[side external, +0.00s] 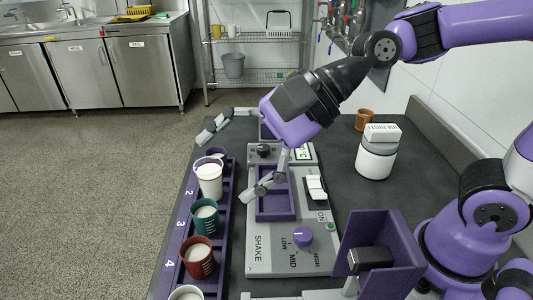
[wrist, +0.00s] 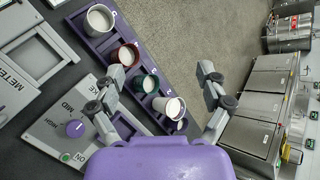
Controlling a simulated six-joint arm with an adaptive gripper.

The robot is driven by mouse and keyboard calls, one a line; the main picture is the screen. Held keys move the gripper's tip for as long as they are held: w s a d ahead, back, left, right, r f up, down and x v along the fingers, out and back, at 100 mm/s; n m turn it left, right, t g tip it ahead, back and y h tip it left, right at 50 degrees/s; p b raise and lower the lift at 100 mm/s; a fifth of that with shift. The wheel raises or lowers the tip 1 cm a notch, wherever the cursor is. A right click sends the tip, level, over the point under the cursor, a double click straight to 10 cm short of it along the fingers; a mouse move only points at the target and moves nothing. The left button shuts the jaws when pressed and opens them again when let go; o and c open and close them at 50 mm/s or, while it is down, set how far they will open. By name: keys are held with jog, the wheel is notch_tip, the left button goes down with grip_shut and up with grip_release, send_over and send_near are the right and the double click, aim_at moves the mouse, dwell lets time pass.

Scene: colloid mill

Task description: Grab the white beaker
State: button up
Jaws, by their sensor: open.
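A white beaker (side external: 209,182) with white contents stands in the purple numbered rack (side external: 226,215), near the number 2. In the wrist view it (wrist: 173,108) is between a green cup (wrist: 148,83) and a purple cup (wrist: 182,125). A second pale beaker (side external: 186,293) is at the rack's near end, cut off in the side view; it also shows in the wrist view (wrist: 99,20). My gripper (side external: 238,158) is open and empty, its fingers spread wide above the rack and the machine's edge. I see no contact with the white beaker.
A red cup (side external: 199,257) stands in the rack beside the green one. The shaker machine (side external: 270,240) with a purple knob (side external: 302,236) is right of the rack. A white lidded jar (side external: 375,160) and brown cup (side external: 364,120) stand farther right. Floor lies left.

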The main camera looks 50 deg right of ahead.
aim_at(202, 295)
jog(key=s+a+r+m+g+y, duration=0.1)
jog(key=s+a+m+g+y, duration=0.2)
jog(key=a+m, duration=0.45)
jog(key=shift+t+y, duration=0.5)
jog(key=shift+t, duration=0.3)
jog(key=f, duration=1.1)
jog(key=d+f, duration=0.1)
jog(key=f, duration=0.5)
jog(key=shift+w, duration=0.3)
jog(key=shift+w+a+f, duration=0.1)
jog(key=shift+a+f, duration=0.15)
jog(key=shift+a, duration=0.05)
jog(key=x, duration=0.7)
jog(key=shift+r, duration=0.1)
jog(key=c, duration=1.2)
jog(key=shift+c, duration=0.7)
